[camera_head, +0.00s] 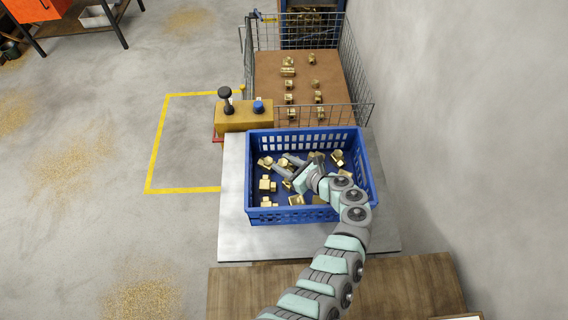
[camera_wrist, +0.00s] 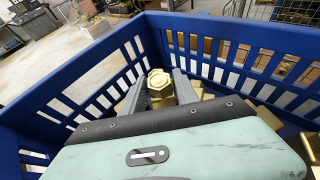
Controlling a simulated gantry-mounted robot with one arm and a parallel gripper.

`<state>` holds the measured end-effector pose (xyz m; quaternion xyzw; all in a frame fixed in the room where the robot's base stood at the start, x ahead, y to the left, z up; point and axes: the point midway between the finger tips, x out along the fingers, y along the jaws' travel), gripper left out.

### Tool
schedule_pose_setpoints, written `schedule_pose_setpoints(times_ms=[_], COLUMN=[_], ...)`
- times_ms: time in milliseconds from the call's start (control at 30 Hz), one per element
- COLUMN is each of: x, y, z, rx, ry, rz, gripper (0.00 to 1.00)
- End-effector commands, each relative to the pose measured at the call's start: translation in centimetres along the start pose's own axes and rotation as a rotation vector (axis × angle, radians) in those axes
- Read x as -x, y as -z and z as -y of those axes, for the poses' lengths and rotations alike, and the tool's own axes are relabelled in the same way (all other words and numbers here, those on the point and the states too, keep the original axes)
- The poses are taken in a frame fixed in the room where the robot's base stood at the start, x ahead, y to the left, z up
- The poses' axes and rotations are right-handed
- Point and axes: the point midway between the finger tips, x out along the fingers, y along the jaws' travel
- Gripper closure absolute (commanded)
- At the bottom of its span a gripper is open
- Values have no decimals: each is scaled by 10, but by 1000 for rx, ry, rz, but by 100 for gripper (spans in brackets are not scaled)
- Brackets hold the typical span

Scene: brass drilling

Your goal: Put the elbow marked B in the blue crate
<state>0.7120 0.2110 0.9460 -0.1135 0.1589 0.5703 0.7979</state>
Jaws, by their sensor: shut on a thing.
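The blue crate (camera_head: 290,216) stands on a pale grey table and holds several brass fittings. My gripper (camera_head: 289,168) reaches down inside the crate, toward its left half. In the wrist view my gripper (camera_wrist: 161,92) has its two fingers shut on a brass fitting (camera_wrist: 160,82) with a hexagonal end. The crate's blue walls (camera_wrist: 240,32) rise around it there. I cannot read a letter on the held fitting or on any other, so I cannot tell which is marked B. My gripper hides part of the crate's contents.
Beyond the crate, a wire-walled brown board (camera_head: 301,83) carries several brass fittings in rows. A yellow box (camera_head: 244,116) with a black knob and a blue button stands at the crate's far left. A wooden surface (camera_head: 405,288) lies in front. A wall is at the right.

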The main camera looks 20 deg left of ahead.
Motion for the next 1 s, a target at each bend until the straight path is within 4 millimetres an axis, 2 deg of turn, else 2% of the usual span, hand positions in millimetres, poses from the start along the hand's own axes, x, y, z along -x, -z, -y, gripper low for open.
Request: schedule_pose_setpoints(times_ms=[33,300,667,733,1000], x=[-1,0,3,11,54], y=[1,0,-6,0,1], z=[0,0,0,1,0], rx=[1,0,1,2,4], ry=[0,0,1,3,0], rz=[1,0,0,-1,-3], gripper=[63,42,42,42,42])
